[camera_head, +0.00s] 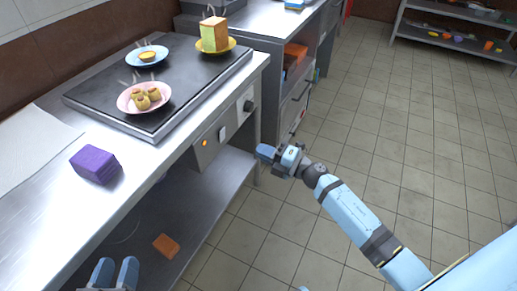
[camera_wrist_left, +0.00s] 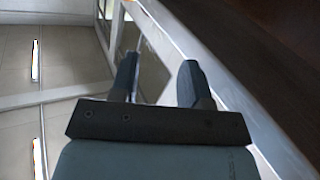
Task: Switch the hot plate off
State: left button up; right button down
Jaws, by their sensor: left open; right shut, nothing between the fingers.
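The hot plate (camera_head: 185,72) is a dark flat slab on the steel counter. Its front panel (camera_head: 205,150) carries a small orange light (camera_head: 205,143), a pale rectangular switch (camera_head: 222,133) and a dark round knob (camera_head: 248,106). My left gripper (camera_head: 115,272) is low at the bottom left, in front of the counter and well below the panel. It is open and empty; its two fingers also show in the left wrist view (camera_wrist_left: 157,82). My right gripper (camera_head: 266,152) is shut and empty, to the right of the panel in the picture and apart from it.
A pink plate (camera_head: 125,103), a blue plate (camera_head: 135,56) and a yellow plate (camera_head: 232,45) with food stand on the hot plate. A purple block (camera_head: 95,164) lies on the counter. An orange item (camera_head: 166,245) lies on the lower shelf. The tiled floor (camera_head: 380,130) is clear.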

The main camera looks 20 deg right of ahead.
aim_at(223, 132)
jog(key=b+x, duration=0.1)
jog(key=x, duration=0.9)
jog(key=shift+b, duration=0.35)
jog(key=shift+x, duration=0.75)
pick_arm(q)
jog(key=r+t+h, duration=0.1)
jog(key=r, duration=0.1)
jog(key=d+r+h, duration=0.1)
jog(key=r, duration=0.1)
jog(key=shift+d+r+t, duration=0.1)
jog(key=shift+t, duration=0.3)
pick_arm(e)
jog(key=shift+r+p, duration=0.2)
jog(key=shift+p, duration=0.1)
jog(key=shift+w+a+p, duration=0.1)
jog(key=shift+w+p, duration=0.1)
jog(key=shift+p, duration=0.7)
pick_arm(q)
jog(key=f, duration=0.1)
jog(key=a+f+g+y, duration=0.1)
jog(key=f, duration=0.1)
jog(key=f+g+y, duration=0.1)
jog(key=f, duration=0.1)
jog(key=shift+a+f, duration=0.1)
jog(key=shift+a, duration=0.15)
jog(key=shift+s, duration=0.1)
